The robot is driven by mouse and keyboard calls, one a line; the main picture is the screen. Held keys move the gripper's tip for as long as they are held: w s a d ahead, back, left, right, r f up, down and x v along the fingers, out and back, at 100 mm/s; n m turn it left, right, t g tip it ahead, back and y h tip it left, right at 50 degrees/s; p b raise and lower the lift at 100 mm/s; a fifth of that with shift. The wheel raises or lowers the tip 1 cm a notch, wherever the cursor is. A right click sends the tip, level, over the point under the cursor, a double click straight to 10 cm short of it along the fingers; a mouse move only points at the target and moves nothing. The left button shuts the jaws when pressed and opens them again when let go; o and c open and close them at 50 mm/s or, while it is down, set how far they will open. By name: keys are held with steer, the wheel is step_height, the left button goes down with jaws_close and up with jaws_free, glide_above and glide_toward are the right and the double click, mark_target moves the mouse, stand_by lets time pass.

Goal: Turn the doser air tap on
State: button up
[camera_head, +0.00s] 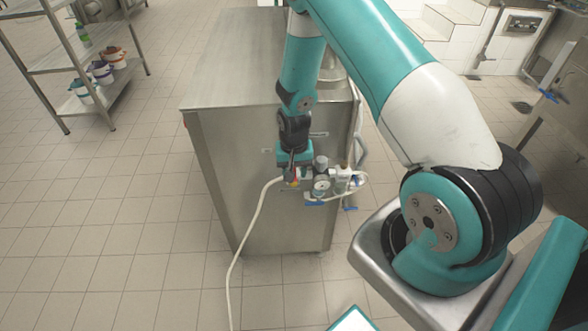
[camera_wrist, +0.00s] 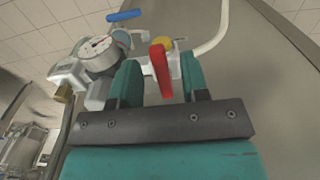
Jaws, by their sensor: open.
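A red tap lever (camera_wrist: 160,71) stands between the two teal fingers of my gripper (camera_wrist: 160,84) in the wrist view. The fingers are open on either side of it, with a visible gap to the right finger. In the head view my gripper (camera_head: 293,163) points down at the small air fittings on the front of a steel cabinet (camera_head: 225,165). A round gauge (camera_wrist: 98,47) and a blue lever (camera_wrist: 124,15) are left of the red lever in the wrist view. A yellow part (camera_wrist: 162,43) lies just behind it.
A white hose (camera_head: 250,230) runs from the fittings to the floor. Blue levers (camera_head: 314,204) show below the gauge (camera_head: 321,185). A shelf rack (camera_head: 108,88) with several tubs stands at the left.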

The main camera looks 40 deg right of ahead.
steer(key=shift+c, duration=0.2)
jaws_close()
steer(key=shift+w+a+m, duration=0.1)
steer(key=shift+m, duration=0.2)
steer(key=shift+w+a+r+m+b, duration=0.1)
steer(key=shift+w+m+b, duration=0.65)
steer(key=shift+m, duration=2.1)
steer(key=shift+w+a+f+m+b, duration=0.15)
steer(key=shift+w+m+b, duration=0.55)
steer(key=shift+m, duration=2.2)
steer(key=shift+w+a+r+m+b, duration=0.25)
steer(key=shift+w+m, duration=0.85)
steer(key=shift+m, duration=1.75)
steer(key=shift+d+f, duration=0.1)
steer(key=shift+d, duration=0.05)
